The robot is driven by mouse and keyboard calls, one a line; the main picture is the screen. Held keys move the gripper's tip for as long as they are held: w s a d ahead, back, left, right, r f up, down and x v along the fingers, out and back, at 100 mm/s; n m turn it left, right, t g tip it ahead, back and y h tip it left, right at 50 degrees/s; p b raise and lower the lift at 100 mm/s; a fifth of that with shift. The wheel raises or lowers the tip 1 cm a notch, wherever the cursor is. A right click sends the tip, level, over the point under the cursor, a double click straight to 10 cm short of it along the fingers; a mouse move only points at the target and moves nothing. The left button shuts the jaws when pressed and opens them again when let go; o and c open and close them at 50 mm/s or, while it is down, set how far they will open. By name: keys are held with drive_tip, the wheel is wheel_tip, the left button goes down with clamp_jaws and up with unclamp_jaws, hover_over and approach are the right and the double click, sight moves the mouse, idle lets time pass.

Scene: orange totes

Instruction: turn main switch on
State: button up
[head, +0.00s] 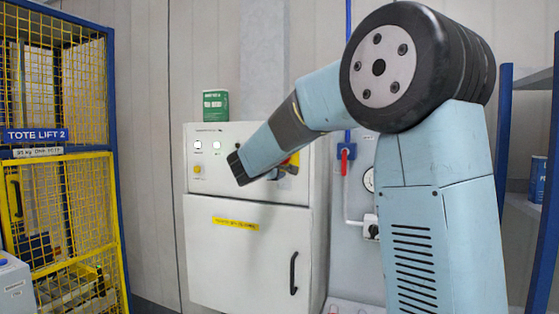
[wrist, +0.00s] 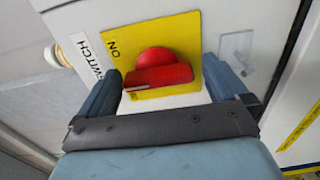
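The main switch is a red rotary knob with a bar handle (wrist: 160,77) on a yellow plate (wrist: 188,27) in the wrist view. The word ON shows at the plate's upper left; another small label below the handle is unreadable. The handle lies nearly level across the picture. My gripper (wrist: 162,70) is open, with one blue finger on each side of the handle. Whether either finger touches it I cannot tell. In the head view, a bit of the yellow plate (head: 295,158) shows on the white cabinet (head: 255,265), mostly hidden behind my arm.
Indicator lights and a yellow button (head: 197,170) sit on the cabinet's left front. A green can (head: 215,105) stands on top. A yellow-mesh tote lift (head: 85,205) is at left. A red valve handle (head: 346,151) on a pipe is right of the cabinet.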

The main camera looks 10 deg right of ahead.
drive_tip(key=shift+a, duration=0.1)
drive_tip(key=v, duration=1.3)
drive_tip(key=shift+s, duration=0.3)
drive_tip(key=shift+f, duration=0.1)
drive_tip(key=s+d+f+m+g+y, duration=0.1)
drive_tip(key=s+d+f+m+g, duration=0.3)
drive_tip(key=s+d, duration=0.35)
drive_tip(key=s+d+f+m+g+y, duration=0.1)
drive_tip(key=s+d+f+m+g, duration=0.1)
drive_tip(key=s+d+f+g, duration=0.45)
drive_tip(key=s+a+f+m+y, duration=0.1)
drive_tip(key=s+f+m+y, duration=0.1)
drive_tip(key=s, duration=0.6)
drive_tip(key=s+a+f+m+t+y, duration=0.1)
drive_tip(key=s+a+f+m+y, duration=0.1)
drive_tip(key=s+f+y, duration=0.3)
drive_tip(key=s+y, duration=0.1)
drive_tip(key=s, duration=0.3)
drive_tip(key=shift+a+m+y, duration=0.2)
drive_tip(key=shift+m+y, duration=0.1)
